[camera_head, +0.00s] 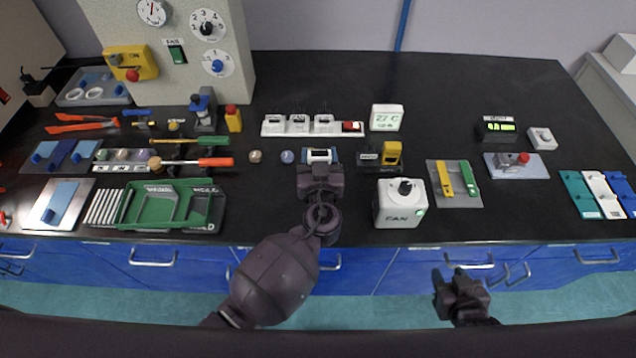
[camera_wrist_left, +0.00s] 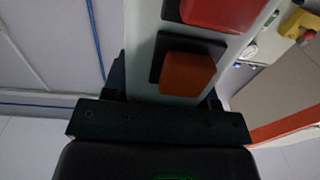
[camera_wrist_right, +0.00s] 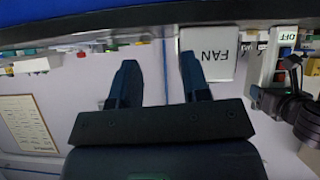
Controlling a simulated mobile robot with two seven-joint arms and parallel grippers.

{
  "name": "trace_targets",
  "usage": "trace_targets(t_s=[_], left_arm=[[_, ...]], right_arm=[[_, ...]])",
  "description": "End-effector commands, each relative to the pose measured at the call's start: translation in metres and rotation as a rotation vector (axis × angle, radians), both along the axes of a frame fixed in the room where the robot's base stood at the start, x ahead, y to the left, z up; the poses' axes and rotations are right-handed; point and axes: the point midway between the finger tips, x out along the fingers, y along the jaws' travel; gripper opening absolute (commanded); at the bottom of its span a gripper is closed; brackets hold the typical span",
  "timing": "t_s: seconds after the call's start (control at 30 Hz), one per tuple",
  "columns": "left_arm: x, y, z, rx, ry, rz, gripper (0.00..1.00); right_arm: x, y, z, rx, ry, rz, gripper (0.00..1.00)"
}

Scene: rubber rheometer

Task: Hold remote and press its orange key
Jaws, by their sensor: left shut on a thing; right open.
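The remote (camera_wrist_left: 141,50) is a pale, narrow box between the fingers of my left gripper (camera_head: 321,180), which is shut on it. In the left wrist view, its orange key (camera_wrist_left: 187,74) faces the camera, with a larger red key (camera_wrist_left: 213,10) beyond it. In the head view, only the remote's end (camera_head: 321,156) shows past the gripper. The remote also shows at the right of the right wrist view (camera_wrist_right: 265,68), with an OFF label. My right gripper (camera_head: 462,280) is open and empty in front of the bench edge, right of the remote and apart from it.
The white FAN box (camera_head: 400,208) with a black knob stands at the bench front between my grippers. A green tray (camera_head: 165,210) and tools lie left. A power strip (camera_head: 310,125) lies behind the remote. The back right of the bench (camera_head: 460,90) is clear.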

Motion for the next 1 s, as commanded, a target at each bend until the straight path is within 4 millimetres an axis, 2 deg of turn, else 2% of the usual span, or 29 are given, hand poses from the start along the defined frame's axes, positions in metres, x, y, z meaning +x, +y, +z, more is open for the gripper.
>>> trace_targets(t_s=[0.03,0.2,0.3,1.0], left_arm=[[0.0000,0.0000,0.0000,0.000,0.000,0.000,0.15],[0.0000,0.0000,0.0000,0.000,0.000,0.000,0.15],[0.0000,0.0000,0.0001,0.000,0.000,0.000,0.15],[0.0000,0.0000,0.0001,0.000,0.000,0.000,0.15]], right_arm=[[0.0002,0.0000,0.0003,0.000,-0.001,0.000,0.38],[0.0006,0.0002,0.0014,0.000,-0.003,0.000,0.12],[0.0009,0.0003,0.0020,0.000,-0.004,0.000,0.00],[0.0006,0.0001,0.0014,0.000,-0.003,0.000,0.00]])
